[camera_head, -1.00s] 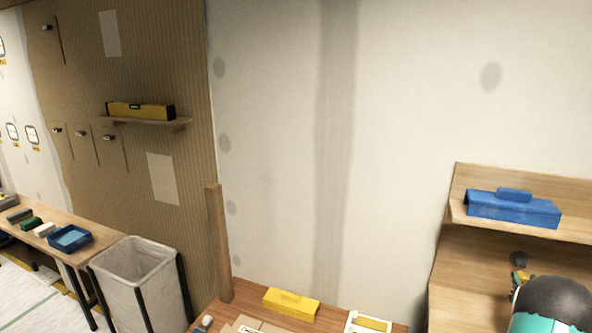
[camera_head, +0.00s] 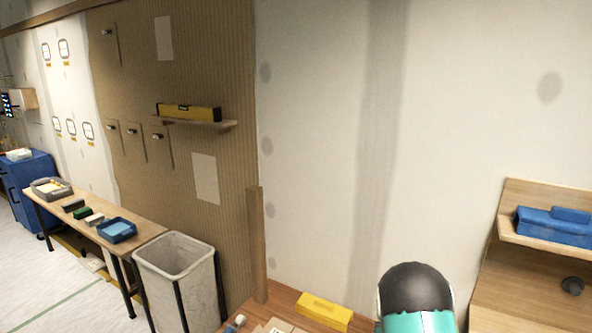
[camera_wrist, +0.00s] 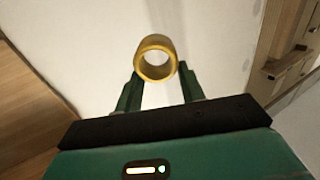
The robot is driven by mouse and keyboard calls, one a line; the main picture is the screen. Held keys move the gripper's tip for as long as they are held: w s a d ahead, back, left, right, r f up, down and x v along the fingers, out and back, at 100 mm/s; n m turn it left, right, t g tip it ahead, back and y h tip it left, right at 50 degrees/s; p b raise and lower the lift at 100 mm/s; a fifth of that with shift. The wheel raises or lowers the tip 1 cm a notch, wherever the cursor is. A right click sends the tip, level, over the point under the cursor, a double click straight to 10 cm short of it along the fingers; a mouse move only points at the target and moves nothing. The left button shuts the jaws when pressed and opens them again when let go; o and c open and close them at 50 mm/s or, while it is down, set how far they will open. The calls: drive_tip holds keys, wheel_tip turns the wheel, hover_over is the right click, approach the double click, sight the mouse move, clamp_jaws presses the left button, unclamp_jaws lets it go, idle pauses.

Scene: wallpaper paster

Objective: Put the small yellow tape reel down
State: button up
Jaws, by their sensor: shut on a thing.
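The small yellow tape reel (camera_wrist: 140,66) is a short yellow ring between the green fingers of my gripper (camera_wrist: 157,80) in the wrist view. My gripper is shut on it and holds it up, with the pale wall behind. In the head view only a dark and teal part of my arm shows at the bottom right of centre. The reel and the fingertips are not visible there.
A wooden table (camera_head: 283,299) at the bottom bears a yellow box (camera_head: 325,312). A grey bin (camera_head: 178,272) stands left of it. A long bench (camera_head: 145,237) with a blue tray (camera_head: 117,230) is farther left. A wooden shelf (camera_head: 545,240) with a blue case is at right.

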drive_tip(key=s+a+f+y, duration=0.1)
drive_tip(key=s+a, duration=0.1)
drive_tip(key=a, duration=0.4)
drive_tip(key=s+a+n, duration=0.1)
drive_tip(key=s+a, duration=0.1)
drive_tip(key=a, duration=0.5)
drive_tip(key=shift+s+f+y, duration=0.3)
drive_tip(key=shift+f+y, duration=0.1)
drive_tip(key=shift+d, duration=0.1)
